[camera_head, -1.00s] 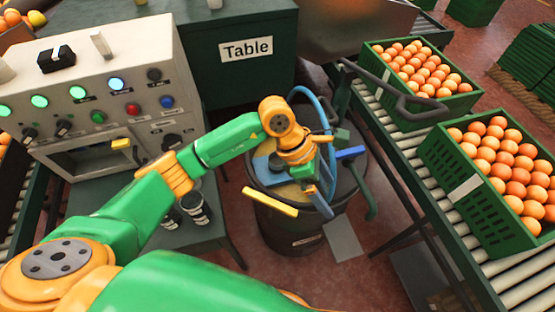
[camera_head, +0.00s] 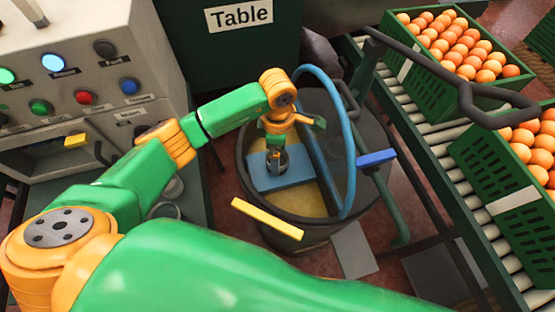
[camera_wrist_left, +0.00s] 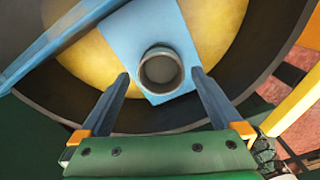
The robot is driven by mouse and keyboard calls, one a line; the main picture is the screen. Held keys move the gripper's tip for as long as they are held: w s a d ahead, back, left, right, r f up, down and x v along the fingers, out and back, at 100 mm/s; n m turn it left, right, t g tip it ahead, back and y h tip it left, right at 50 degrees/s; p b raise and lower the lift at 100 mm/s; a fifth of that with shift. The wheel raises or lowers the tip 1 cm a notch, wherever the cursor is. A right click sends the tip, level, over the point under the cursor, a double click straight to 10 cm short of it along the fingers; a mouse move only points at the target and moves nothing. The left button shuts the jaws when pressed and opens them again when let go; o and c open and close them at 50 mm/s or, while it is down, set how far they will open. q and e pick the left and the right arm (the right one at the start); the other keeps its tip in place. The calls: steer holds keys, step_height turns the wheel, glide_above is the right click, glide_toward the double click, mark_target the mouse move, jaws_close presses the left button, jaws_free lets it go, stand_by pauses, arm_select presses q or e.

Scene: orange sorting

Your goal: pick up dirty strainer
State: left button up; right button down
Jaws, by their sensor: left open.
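A small grey cylindrical cup, which seems to be the strainer (camera_wrist_left: 161,68), stands upright on a light blue plate (camera_wrist_left: 128,32) over yellowish contents in a dark round barrel. Its round open top shows in the wrist view; dirt on it is hard to tell. In the head view the strainer (camera_head: 277,163) is small and partly covered by my gripper. My left gripper (camera_wrist_left: 160,76) is open, with one finger on either side of the strainer in the wrist view. It points down into the barrel, and contact cannot be told. My right gripper is not in view.
The dark barrel (camera_head: 248,190) has a blue hoop (camera_head: 351,150) rising from it. A yellow bar (camera_head: 267,218) and a blue bar (camera_head: 376,158) stick out near its rim. A control panel (camera_head: 75,75) is at left; a roller conveyor with green orange crates (camera_head: 515,165) is at right.

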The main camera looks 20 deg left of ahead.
arm_select(q)
step_height(320, 180, down, 3)
steer(key=shift+s+f, duration=0.1)
steer(key=c, duration=1.4)
